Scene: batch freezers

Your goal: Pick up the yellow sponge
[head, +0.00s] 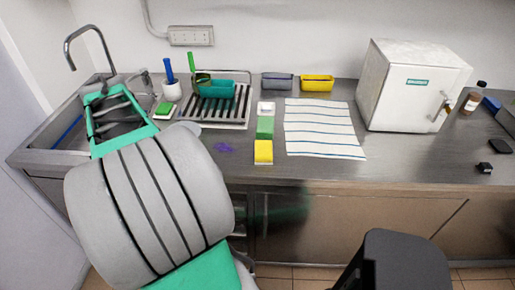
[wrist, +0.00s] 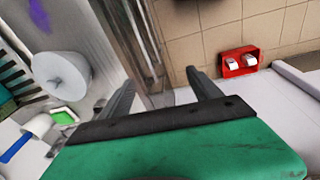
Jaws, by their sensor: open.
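The yellow sponge (head: 264,151) lies near the front edge of the steel counter in the head view, in front of a green block (head: 265,128) and a white one (head: 266,108). I do not see the yellow sponge in the wrist view. My gripper (wrist: 161,78) shows in the wrist view with its two dark fingers apart and nothing between them. In the head view my large grey arm link covers the left front of the counter, and I cannot clearly make out the fingers there. The sponge is to the right of my arm, apart from it.
A drying rack (head: 213,118), a striped cloth (head: 322,140) and a white freezer box (head: 412,85) stand on the counter (head: 400,158). The purple patch (head: 223,147) lies left of the sponge. A red box (wrist: 238,62) shows by the tiles. The counter right of the sponge's front edge is clear.

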